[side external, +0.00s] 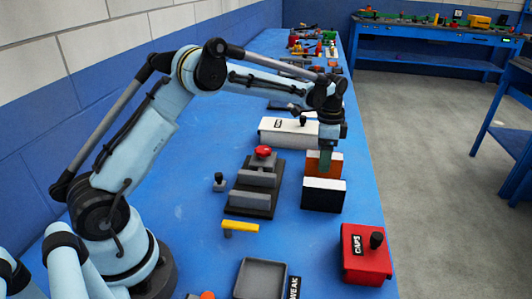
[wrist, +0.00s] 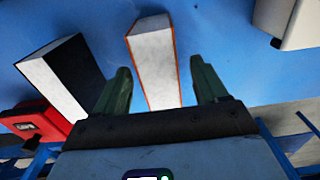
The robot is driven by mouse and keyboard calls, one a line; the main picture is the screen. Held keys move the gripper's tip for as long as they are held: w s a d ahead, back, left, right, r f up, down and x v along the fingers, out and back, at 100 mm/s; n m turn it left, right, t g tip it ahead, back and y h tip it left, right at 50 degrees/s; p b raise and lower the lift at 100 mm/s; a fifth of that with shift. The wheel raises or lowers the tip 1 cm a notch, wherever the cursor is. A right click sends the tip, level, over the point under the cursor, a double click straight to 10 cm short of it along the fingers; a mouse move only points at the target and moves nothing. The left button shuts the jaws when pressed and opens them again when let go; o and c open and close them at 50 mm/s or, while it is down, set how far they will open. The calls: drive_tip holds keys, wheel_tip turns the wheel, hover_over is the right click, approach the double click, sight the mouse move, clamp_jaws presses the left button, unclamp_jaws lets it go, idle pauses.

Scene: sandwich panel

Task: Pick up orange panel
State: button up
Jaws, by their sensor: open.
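The orange panel (side external: 324,165) stands upright on the blue table in the side view, just behind a black panel. In the wrist view the orange panel (wrist: 155,62) shows a pale grey top face with thin orange edges. My gripper (side external: 328,158) is above and around the orange panel. In the wrist view my gripper (wrist: 160,85) is open, with one green finger on each side of the panel and a gap on both sides. The panel's near end is hidden behind the gripper body.
The black panel (side external: 323,195), also in the wrist view (wrist: 62,78), stands close beside the orange one. A red CAPS box (side external: 366,255) is at the front right. A white box (side external: 288,132) and a grey fixture with a red knob (side external: 255,185) are nearby.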

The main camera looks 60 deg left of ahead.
drive_tip(key=shift+f, duration=0.3)
drive_tip(key=shift+c, duration=0.4)
drive_tip(key=c, duration=1)
